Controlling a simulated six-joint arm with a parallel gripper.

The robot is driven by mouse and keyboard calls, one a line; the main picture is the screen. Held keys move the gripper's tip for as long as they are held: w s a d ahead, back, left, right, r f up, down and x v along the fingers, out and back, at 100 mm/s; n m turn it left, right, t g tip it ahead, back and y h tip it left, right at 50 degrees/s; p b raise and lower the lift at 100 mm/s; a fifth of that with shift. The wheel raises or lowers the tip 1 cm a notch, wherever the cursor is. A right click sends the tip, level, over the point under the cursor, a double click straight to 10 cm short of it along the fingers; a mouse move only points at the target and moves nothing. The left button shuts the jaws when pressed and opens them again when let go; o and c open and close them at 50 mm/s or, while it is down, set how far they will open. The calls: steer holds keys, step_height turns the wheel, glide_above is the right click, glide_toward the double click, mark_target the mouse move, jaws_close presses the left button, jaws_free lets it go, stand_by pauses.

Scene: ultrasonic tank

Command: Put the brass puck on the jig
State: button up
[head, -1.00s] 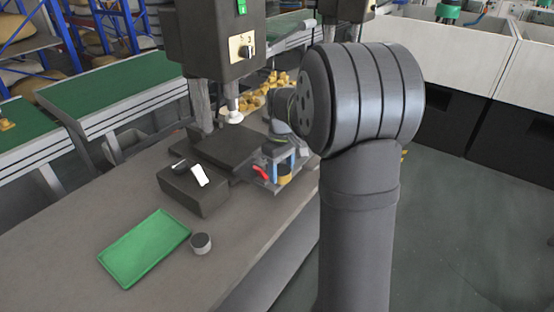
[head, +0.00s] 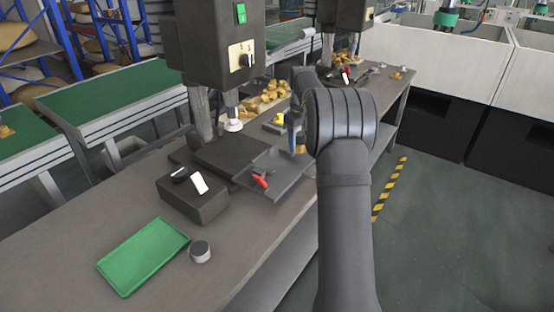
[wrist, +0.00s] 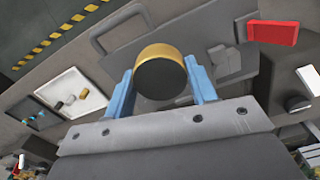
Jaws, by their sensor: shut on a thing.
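The brass puck (wrist: 162,72), with a gold rim and a dark face, sits between the two blue fingers of my gripper (wrist: 161,82) in the wrist view. The fingers are shut on its sides. In the head view my gripper (head: 294,132) is beyond the grey plate, partly hidden by my arm, and the puck is mostly hidden there. The grey plate (head: 285,181) with a red-handled clamp (head: 260,180) lies in front of the press and looks like the jig. In the wrist view the red handle (wrist: 272,32) is at upper right, apart from the puck.
A press (head: 212,45) stands over the bench. A black box (head: 192,197), a green tray (head: 143,256) and a grey cylinder (head: 200,251) are nearer. Brass pieces (head: 262,98) are heaped behind. The wrist view shows a white tray (wrist: 76,113) with small parts.

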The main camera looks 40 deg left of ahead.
glide_above(277, 165)
step_height(277, 165, down, 5)
steer(key=shift+w+r, duration=0.1)
steer(key=shift+r, duration=0.1)
steer(key=shift+f, duration=2)
steer(key=shift+f, duration=0.15)
steer(key=o, duration=1.5)
steer(key=shift+f, duration=0.1)
step_height(277, 165, up, 12)
steer(key=shift+r, duration=0.2)
steer(key=shift+f, duration=0.1)
steer(key=shift+f, duration=4.45)
